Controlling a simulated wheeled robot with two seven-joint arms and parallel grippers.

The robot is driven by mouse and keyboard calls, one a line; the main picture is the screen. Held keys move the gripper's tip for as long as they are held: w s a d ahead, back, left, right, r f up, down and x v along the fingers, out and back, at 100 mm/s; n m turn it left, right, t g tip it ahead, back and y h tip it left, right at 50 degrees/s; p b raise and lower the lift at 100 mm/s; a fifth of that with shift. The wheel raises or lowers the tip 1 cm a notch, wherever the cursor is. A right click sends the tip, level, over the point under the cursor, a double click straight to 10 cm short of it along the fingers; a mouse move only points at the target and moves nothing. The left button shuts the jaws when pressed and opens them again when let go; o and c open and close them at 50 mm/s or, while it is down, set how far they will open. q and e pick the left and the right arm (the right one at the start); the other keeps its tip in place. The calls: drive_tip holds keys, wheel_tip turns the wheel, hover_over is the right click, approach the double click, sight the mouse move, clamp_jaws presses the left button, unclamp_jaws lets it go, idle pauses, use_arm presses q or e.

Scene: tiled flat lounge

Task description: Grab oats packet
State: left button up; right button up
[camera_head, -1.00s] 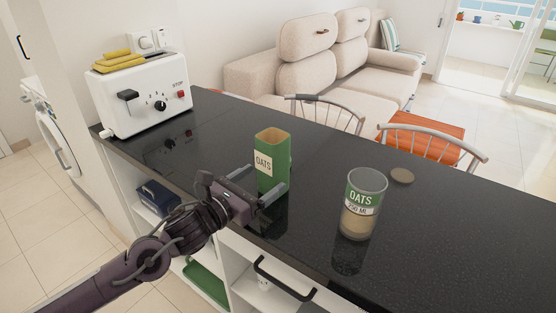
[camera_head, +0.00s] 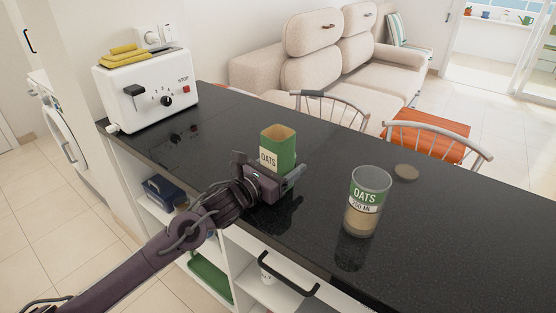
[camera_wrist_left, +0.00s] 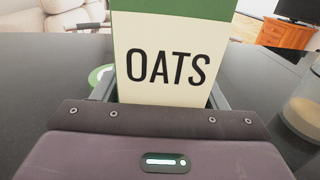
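The oats packet (camera_head: 284,149) is a tall green box with an open top and a cream OATS label, upright on the dark counter. My left gripper (camera_head: 272,170) is at the packet, with its fingers open on either side of it. In the left wrist view the label of the packet (camera_wrist_left: 165,65) stands upright between the fingers and fills the space in front of the palm. The palm hides the lower part of the packet. My right gripper is out of view.
A glass OATS jar (camera_head: 366,203) stands to the right of the packet, with a round lid (camera_head: 406,172) behind it. A white toaster (camera_head: 150,88) stands at the counter's left end. The counter (camera_head: 460,240) is clear at the right.

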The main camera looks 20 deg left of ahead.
use_arm(q)
drive_tip(key=c, duration=0.7)
drive_tip(key=shift+r, duration=0.1)
drive_tip(key=shift+c, duration=0.6)
